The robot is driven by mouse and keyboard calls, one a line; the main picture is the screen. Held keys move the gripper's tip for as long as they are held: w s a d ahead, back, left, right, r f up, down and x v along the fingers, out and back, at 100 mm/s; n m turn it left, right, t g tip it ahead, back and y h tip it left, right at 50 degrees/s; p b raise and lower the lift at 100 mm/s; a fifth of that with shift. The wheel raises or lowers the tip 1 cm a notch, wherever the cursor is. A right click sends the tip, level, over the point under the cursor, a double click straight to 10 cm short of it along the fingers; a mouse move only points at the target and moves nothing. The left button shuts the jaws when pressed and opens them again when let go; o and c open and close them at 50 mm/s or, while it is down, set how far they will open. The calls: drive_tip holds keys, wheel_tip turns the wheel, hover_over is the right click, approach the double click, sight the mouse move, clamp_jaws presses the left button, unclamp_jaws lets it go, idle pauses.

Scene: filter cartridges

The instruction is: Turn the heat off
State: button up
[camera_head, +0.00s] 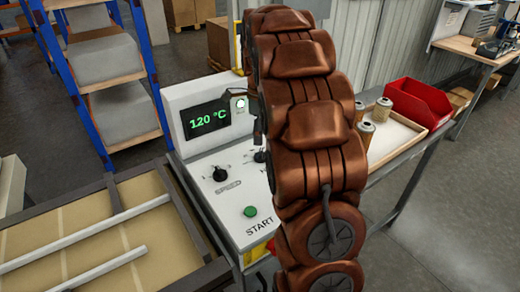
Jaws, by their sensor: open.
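A white control panel (228,215) stands in the middle. Its dark display (206,119) reads 120 °C in green. A black knob (220,174) sits above the label SPEED. A second black knob (260,156) sits to its right, partly behind my copper-coloured arm, which covers most of its label. A green button (250,211) sits above the label START. Of my gripper (258,130), only a dark part shows at the arm's left edge, above the second knob. The rest is hidden behind the arm, and contact with the knob cannot be made out.
A framed bed with pale bars (95,238) lies left of the panel. On the right, a table holds a tray (408,131) with several filter cartridges (381,109) and a red bin (418,101). A blue rack (150,75) stands behind at left. My arm blocks the centre.

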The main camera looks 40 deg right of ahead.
sight(260, 152)
drive_tip(key=shift+f+p, duration=1.05)
drive_tip(key=shift+f, duration=2.6)
drive_tip(key=shift+c, duration=0.3)
drive_tip(key=c, duration=1.1)
drive_tip(key=shift+o, duration=0.2)
